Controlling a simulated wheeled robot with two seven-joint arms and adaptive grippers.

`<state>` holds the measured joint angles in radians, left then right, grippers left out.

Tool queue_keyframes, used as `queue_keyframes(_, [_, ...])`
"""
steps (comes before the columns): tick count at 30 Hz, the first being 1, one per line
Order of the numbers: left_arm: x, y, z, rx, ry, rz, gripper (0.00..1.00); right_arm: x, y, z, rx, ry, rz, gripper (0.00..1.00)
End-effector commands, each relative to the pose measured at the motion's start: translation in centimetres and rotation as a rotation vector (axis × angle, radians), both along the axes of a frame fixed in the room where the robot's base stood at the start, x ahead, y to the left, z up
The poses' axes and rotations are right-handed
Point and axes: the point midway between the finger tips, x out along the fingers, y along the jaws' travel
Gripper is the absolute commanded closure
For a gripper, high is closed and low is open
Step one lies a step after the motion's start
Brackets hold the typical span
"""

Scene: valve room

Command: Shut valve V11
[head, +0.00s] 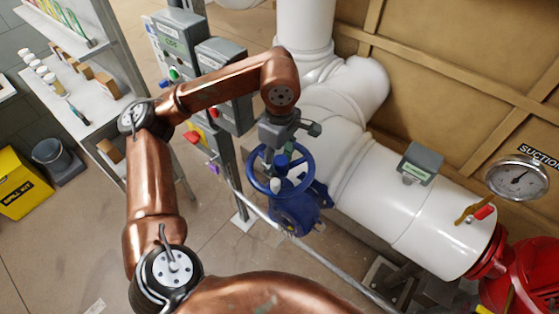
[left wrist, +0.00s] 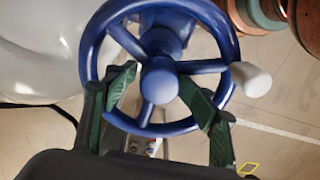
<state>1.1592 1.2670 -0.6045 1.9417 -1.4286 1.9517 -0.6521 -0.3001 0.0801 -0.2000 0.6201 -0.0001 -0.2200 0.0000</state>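A blue handwheel valve (head: 283,190) sits on the white pipe in the head view, with a white knob (head: 276,185) on its wheel. No V11 label is legible on it. My left gripper (head: 288,140) is just above the wheel. In the left wrist view, the blue wheel (left wrist: 88,50) fills the upper middle, its white knob (left wrist: 252,80) at the right. The fingers of my left gripper (left wrist: 157,76) are apart, one on each side of the wheel's hub. I cannot tell whether they touch the wheel. My right gripper is not in view.
A grey box (head: 420,163) sits on the white pipe (head: 385,210); a gauge (head: 517,178) and red pump (head: 530,275) stand at right. Control boxes (head: 180,42) on a post stand behind my left arm. A shelf (head: 75,95) and yellow spill kit (head: 24,185) are at left.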

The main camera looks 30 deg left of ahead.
Motion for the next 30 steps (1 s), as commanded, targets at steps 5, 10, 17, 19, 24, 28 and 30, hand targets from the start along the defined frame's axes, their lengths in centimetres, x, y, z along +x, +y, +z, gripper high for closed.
queue_keyframes(5, [0.0, -0.4, 0.0, -0.011, -0.003, -0.007, 0.51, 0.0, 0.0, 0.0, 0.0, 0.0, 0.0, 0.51])
queue_keyframes(10, [0.1, -0.4, 0.1, -0.011, -0.004, -0.006, 0.51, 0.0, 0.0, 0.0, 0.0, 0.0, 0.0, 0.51])
queue_keyframes(17, [0.0, -0.3, 1.8, -0.008, -0.008, -0.002, 0.51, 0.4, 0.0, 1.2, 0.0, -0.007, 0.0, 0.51])
queue_keyframes(19, [0.0, -0.2, 2.7, -0.007, -0.008, -0.001, 0.51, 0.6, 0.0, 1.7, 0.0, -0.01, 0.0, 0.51])
queue_keyframes(24, [0.0, -0.1, 4.7, -0.005, -0.007, 0.0, 0.51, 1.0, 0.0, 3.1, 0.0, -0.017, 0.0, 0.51])
queue_keyframes(28, [0.1, -0.1, 6.2, -0.004, -0.007, 0.0, 0.51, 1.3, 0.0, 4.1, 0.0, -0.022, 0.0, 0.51])
queue_keyframes(30, [0.1, -0.1, 6.7, -0.004, -0.007, 0.0, 0.51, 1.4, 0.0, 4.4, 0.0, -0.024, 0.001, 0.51])
